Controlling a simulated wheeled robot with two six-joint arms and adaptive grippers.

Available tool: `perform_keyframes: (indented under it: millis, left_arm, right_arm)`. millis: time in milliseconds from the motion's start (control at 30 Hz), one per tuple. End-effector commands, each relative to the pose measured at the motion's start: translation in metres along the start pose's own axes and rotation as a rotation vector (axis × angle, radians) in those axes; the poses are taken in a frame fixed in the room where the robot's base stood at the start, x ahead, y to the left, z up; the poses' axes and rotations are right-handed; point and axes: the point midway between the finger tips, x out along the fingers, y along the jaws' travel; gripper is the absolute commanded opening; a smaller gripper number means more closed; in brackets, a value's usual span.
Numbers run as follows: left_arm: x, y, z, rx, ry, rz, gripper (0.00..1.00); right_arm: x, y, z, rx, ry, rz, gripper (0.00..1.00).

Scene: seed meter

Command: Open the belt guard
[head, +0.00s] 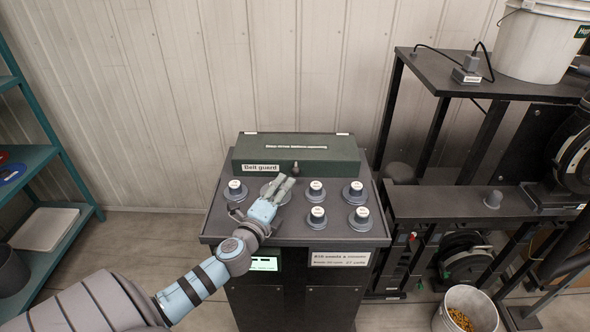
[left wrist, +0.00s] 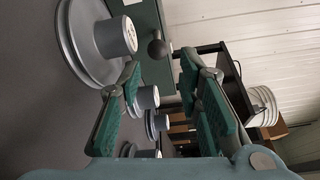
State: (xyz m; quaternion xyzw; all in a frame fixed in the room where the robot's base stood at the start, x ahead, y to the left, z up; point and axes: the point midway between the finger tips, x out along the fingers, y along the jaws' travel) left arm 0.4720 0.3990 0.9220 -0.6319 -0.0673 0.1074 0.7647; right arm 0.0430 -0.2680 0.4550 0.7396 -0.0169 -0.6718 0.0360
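The belt guard (head: 330,156) is a dark green box with a labelled front at the back of the grey console, and it looks closed. A small dark ball knob (head: 295,168) sticks out of its front. My left gripper (head: 286,186) is just in front of the guard, above the console's dials and slightly short of the knob. In the left wrist view, the gripper's green-padded fingers (left wrist: 160,68) are apart with nothing between them. The knob (left wrist: 157,48) shows just beyond the fingertips, in front of the green guard (left wrist: 151,75). My right gripper is not in view.
Several grey dials (head: 316,216) stand on the console top (head: 335,236) around my left gripper. A black machine frame (head: 440,200) stands close on the right, with a white bucket (head: 540,45) on its upper shelf. Teal shelves (head: 40,160) stand at the left.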

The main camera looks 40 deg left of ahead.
Motion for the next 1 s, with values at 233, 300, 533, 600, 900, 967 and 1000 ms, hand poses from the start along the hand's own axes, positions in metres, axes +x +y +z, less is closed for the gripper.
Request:
perform_keyframes:
  millis: [233,300,533,600,900,967,1000]
  left_arm:
    - [0.052,-0.001,0.002,-0.002,-0.005,0.001,0.32]
    - [0.064,0.000,0.002,-0.002,-0.005,0.001,0.32]
    - [0.084,0.001,0.003,-0.001,-0.004,0.002,0.32]
    - [0.085,0.001,0.003,-0.001,-0.004,0.002,0.32]
    - [0.085,0.001,0.003,0.000,-0.004,0.002,0.14]
    - [0.085,0.001,0.003,0.000,-0.004,0.002,0.05]
    - [0.085,0.001,0.003,0.000,-0.004,0.002,0.00]
  right_arm:
    - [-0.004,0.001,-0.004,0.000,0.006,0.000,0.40]
    - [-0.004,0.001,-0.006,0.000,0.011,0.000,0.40]
    - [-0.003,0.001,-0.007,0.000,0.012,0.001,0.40]
    - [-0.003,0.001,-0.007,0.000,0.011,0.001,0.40]
    - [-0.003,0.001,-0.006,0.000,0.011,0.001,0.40]
    - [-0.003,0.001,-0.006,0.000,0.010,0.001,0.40]
    - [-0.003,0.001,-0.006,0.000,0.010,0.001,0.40]
